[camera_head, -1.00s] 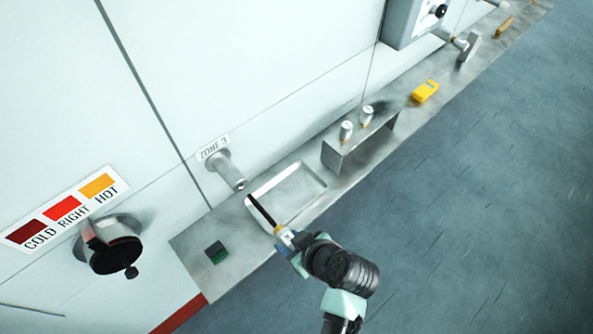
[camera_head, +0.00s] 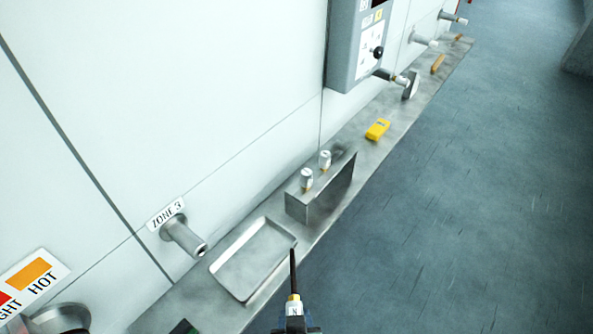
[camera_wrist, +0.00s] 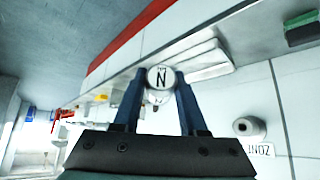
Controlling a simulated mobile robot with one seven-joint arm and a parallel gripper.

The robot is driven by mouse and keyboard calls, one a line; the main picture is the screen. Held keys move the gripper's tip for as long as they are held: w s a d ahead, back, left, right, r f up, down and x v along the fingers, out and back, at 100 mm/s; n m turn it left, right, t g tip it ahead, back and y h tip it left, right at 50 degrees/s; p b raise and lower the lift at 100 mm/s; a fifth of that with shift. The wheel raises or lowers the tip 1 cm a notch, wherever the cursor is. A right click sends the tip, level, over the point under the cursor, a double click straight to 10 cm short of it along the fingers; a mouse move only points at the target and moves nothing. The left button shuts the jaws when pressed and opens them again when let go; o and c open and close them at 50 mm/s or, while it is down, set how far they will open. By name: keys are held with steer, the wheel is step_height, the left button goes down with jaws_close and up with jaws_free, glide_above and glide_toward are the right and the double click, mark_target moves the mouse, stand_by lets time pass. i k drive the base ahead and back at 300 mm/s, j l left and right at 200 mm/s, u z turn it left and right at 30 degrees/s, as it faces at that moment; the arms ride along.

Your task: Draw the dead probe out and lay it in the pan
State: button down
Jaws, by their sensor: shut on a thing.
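The probe (camera_head: 292,272) is a thin dark rod with a yellow band and a white head. My gripper (camera_head: 296,317) is shut on its head at the bottom of the head view. In the wrist view the white round cap of the probe (camera_wrist: 160,77), marked N, sits between my blue fingers (camera_wrist: 158,100). The rod points up the picture, its tip by the right corner of the pan (camera_head: 252,259). I cannot tell its height above the ledge. The pan is a shallow, empty metal tray. The ZONE 3 port (camera_head: 187,239) on the wall is an empty stub.
A metal rack (camera_head: 322,192) with two white-headed probes (camera_head: 307,179) stands beyond the pan on the narrow ledge (camera_head: 160,308). A yellow handheld device (camera_head: 378,129) lies past it. A grey control box (camera_head: 356,45) juts from the wall. Open floor (camera_head: 470,220) is at right.

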mark_target(264, 243)
steer(key=i+l+u, duration=0.2)
steer(key=l+u, duration=0.15)
steer(key=i+l+u, duration=0.15)
steer(key=l+u, duration=0.25)
steer(key=i+l+u, duration=0.1)
steer(key=l+u, duration=0.25)
